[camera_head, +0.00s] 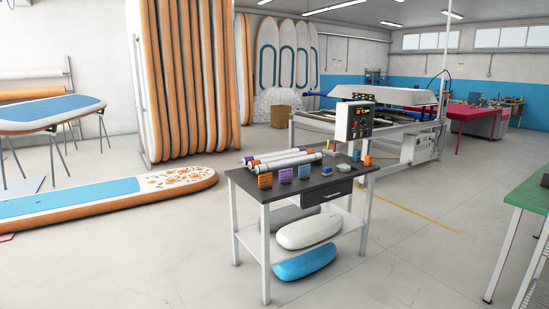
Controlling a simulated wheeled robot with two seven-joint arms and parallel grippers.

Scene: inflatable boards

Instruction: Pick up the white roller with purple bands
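Several white rollers lie side by side on the black top of a small table (325,183) in the middle of the view. The white roller with purple bands (275,154) seems to be the rearmost one; a purple band shows near its left end. The rollers in front of it partly hide it, and its right end is too small to make out clearly. A roller with orange near its left end and a front roller (285,161) with greyish ends lie close to it. Neither of my grippers is in view.
Orange and purple blocks (265,181), a blue block (304,171) and small bottles (366,160) stand on the table. A control box (354,121) rises behind it. A long board (110,198) lies on the floor at left. The floor (150,260) in front is clear.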

